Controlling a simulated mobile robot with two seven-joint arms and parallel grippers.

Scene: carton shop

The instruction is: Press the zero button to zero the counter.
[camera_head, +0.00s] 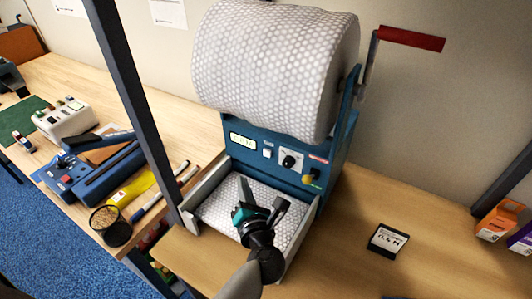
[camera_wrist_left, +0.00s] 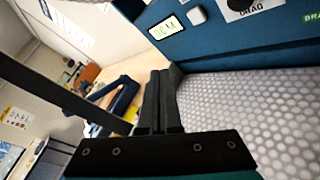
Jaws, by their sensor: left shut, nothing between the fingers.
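The counter display (camera_head: 242,140) is a small lit panel on the front of the blue dispenser. Its digits are too small to read surely. The zero button (camera_head: 267,153), a small pale square, sits just right of it. In the left wrist view the display (camera_wrist_left: 167,27) and the pale button (camera_wrist_left: 197,15) are at the top, unobstructed. My left gripper (camera_head: 246,190) is over the dispenser's tray, below and in front of the button, apart from the panel. In the wrist view its fingers (camera_wrist_left: 161,82) are together and empty. My right gripper is not in view.
A large bubble-wrap roll (camera_head: 275,65) hangs above the panel. A knob (camera_head: 290,160) and a yellow button (camera_head: 307,179) are right of the zero button. Bubble wrap lies in the tray (camera_head: 308,225). A dark post (camera_head: 130,90) stands left. A black card (camera_head: 388,240) lies right.

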